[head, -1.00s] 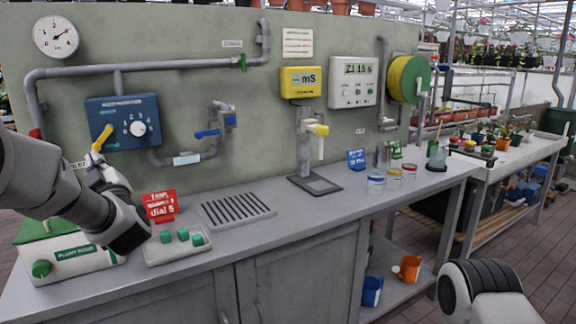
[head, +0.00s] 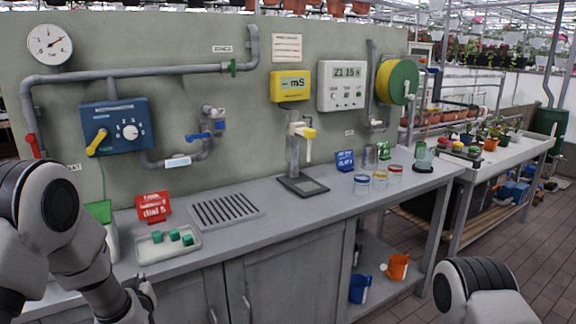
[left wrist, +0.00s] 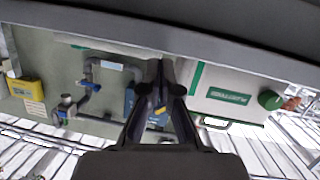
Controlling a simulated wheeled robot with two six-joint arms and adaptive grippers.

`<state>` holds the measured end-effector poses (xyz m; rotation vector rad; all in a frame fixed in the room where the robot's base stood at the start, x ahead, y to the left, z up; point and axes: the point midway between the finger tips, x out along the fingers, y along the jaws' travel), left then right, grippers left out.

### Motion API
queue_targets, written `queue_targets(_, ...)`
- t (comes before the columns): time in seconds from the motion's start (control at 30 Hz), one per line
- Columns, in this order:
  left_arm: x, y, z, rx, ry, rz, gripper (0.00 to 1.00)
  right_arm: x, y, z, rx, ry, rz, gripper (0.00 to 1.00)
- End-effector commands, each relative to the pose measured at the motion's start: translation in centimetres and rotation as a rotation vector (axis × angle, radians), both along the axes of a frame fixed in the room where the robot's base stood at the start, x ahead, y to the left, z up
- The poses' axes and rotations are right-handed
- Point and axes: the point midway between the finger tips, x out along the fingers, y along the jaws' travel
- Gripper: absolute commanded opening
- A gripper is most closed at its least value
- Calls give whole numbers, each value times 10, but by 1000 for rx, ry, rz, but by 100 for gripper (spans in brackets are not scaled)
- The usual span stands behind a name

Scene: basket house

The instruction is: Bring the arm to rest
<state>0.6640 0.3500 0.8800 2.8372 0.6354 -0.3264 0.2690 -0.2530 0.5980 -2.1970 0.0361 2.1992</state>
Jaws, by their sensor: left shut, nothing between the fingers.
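My left arm comes in from the left in the head view. Its gripper (head: 143,298) hangs low in front of the bench's front edge, below the tray of green pieces, and is partly cut off by the bottom of the picture. In the left wrist view my gripper's fingers (left wrist: 160,72) are closed together with nothing between them. My right arm shows only as a rounded link at the lower right, and its gripper is out of view.
The grey bench (head: 300,225) carries a pale tray (head: 166,247), a red sign (head: 153,207) and several jars. A blue dial box (head: 115,127) hangs on the wall panel. A white box with a green knob (left wrist: 270,100) shows in the left wrist view.

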Motion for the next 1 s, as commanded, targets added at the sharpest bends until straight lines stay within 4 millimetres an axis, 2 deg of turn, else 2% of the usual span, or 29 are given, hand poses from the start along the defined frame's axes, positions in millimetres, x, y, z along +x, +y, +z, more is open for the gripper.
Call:
queue_targets(0.03,-20,-9,-32,-7,114,-39,0,0,0,10,0,0,0,40)
queue_targets(0.1,-57,-24,-82,-21,285,-102,0,0,0,18,0,0,0,40)
queue_targets(0.17,-95,-36,-121,-37,433,-157,0,0,0,24,0,0,0,40)
queue_targets(0.2,-123,-44,-144,-49,531,-193,0,0,0,28,0,0,0,40)
queue_targets(0.27,-169,-55,-173,-71,679,-245,0,0,0,34,0,0,0,40)
queue_targets(0.3,-201,-63,-189,-86,776,-279,0,0,0,38,0,0,0,40)
queue_targets(0.37,-251,-73,-208,-112,920,-330,0,0,0,44,0,0,0,40)
queue_targets(0.4,-283,-79,-216,-130,1008,-361,0,0,0,47,0,0,0,40)
queue_targets(0.5,-349,-90,-225,-169,1184,-424,0,0,0,53,0,0,0,40)
queue_targets(0.53,-363,-92,-226,-177,1221,-438,0,0,0,54,0,0,0,40)
queue_targets(0.6,-386,-95,-227,-192,1282,-461,0,0,0,55,0,0,0,40)
queue_targets(0.67,-395,-97,-227,-199,1307,-470,0,0,0,55,0,0,0,40)
queue_targets(1.0,-397,-97,-227,-200,1312,-473,0,0,0,55,0,0,0,40)
